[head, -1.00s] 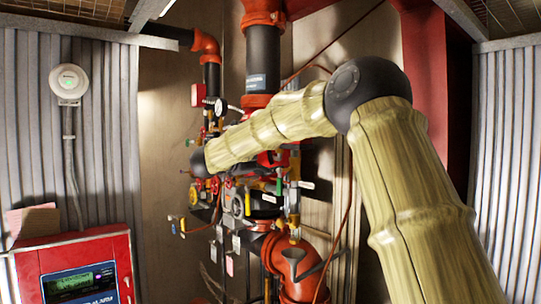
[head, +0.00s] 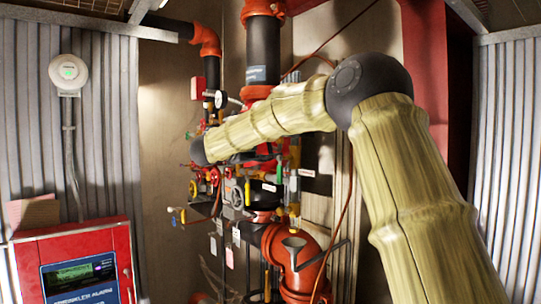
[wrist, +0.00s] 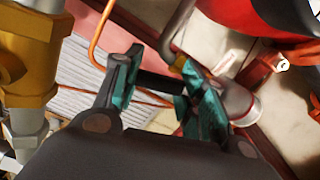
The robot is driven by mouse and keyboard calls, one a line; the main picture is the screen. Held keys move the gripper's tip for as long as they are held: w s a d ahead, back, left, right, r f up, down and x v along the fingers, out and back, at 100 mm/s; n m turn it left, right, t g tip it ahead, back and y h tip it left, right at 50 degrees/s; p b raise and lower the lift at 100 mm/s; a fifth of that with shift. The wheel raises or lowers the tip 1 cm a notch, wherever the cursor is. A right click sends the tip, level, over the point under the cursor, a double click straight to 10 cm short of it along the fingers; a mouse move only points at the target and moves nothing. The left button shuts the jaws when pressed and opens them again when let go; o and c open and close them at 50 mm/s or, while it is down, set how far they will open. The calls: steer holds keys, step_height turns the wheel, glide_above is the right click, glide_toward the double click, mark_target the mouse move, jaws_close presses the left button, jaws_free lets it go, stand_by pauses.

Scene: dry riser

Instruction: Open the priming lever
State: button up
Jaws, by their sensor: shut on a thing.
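My gripper (wrist: 165,88) shows in the wrist view, with teal pads on its two dark fingers. A dark lever-like bar (wrist: 159,84) lies across between the fingertips, and the fingers are closed on it. No label shows, so I cannot tell from the picture alone that it is the priming lever. In the head view my arm reaches left across the red and black riser pipework (head: 262,55). The gripper and the bar are hidden there behind the arm's end.
A yellow brass fitting (wrist: 28,45) stands close at the left in the wrist view. A large red part (wrist: 290,15) is at upper right. In the head view, a pressure gauge (head: 219,98) and several valves crowd the arm's end. A red alarm panel (head: 80,262) is at lower left.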

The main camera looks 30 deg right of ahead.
steer(key=shift+w+f+m+b, duration=0.25)
steer(key=shift+m+b, duration=0.4)
steer(key=shift+b, duration=0.85)
steer(key=shift+w+f+m+b, duration=0.2)
steer(key=shift+m+b, duration=0.45)
steer(key=shift+b, duration=0.8)
steer(key=shift+w+r+m+b, duration=0.2)
steer(key=shift+m+b, duration=0.3)
steer(key=shift+b, duration=0.3)
steer(key=o, duration=1)
steer(key=shift+o, duration=0.2)
steer(key=shift+a+r, duration=0.1)
steer(key=shift+a, duration=0.05)
steer(key=a, duration=1.1)
steer(key=shift+s+a, duration=0.35)
steer(key=shift+s, duration=0.1)
